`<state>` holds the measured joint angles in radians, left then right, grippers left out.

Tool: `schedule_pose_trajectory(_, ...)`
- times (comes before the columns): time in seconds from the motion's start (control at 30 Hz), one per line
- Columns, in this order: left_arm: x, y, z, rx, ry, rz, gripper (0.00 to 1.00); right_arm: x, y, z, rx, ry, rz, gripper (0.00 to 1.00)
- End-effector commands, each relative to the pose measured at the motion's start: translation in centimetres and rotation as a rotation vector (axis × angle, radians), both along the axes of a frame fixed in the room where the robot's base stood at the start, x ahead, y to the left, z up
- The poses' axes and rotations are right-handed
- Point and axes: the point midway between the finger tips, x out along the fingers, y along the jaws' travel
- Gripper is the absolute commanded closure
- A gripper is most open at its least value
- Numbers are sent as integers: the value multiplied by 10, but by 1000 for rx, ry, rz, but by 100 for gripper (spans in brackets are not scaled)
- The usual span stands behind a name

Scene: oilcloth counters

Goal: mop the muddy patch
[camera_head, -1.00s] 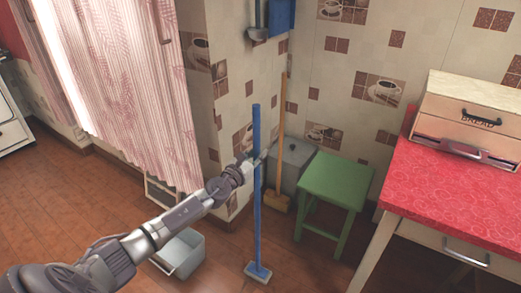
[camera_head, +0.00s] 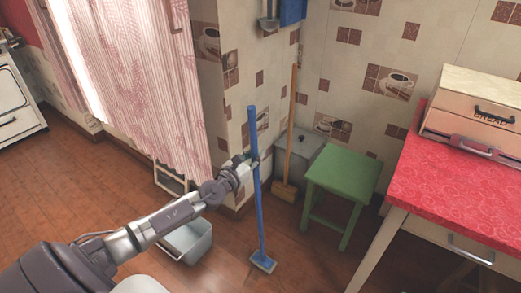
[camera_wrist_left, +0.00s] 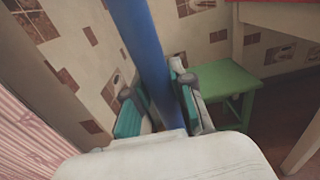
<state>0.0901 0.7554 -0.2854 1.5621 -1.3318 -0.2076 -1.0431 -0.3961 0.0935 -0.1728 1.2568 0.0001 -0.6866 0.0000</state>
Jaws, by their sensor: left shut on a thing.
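A mop with a blue handle (camera_head: 260,205) and a flat pale-edged blue head stands nearly upright, slightly tilted, in the middle of the head view. Its head (camera_head: 263,262) is at the brown floor; I cannot tell whether it touches. My left gripper (camera_head: 251,164) is shut on the upper part of the handle. In the left wrist view the blue handle (camera_wrist_left: 142,45) runs between the teal-padded fingers of my left gripper (camera_wrist_left: 160,105). I see no muddy patch on the visible floor. My right gripper is not in view.
A grey bucket (camera_head: 188,240) stands on the floor left of the mop. A wooden-handled broom (camera_head: 289,135) leans at the wall. A green stool (camera_head: 342,172) and a red-topped table (camera_head: 450,185) stand at right. Floor at left (camera_head: 85,190) is clear.

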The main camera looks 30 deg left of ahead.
Motion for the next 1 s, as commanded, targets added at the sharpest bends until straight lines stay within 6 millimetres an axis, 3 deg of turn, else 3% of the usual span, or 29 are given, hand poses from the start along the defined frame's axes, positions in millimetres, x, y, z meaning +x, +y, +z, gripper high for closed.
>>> schedule_pose_trajectory(0.13, -11, 0, -2, 4, 5, 0, 100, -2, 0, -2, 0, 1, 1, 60)
schedule_pose_trajectory(0.53, -15, 0, -1, 3, 3, 0, 100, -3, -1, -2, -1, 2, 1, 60)
schedule_pose_trajectory(1.0, -55, 1, 4, 3, -2, 0, 100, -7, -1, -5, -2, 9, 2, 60)
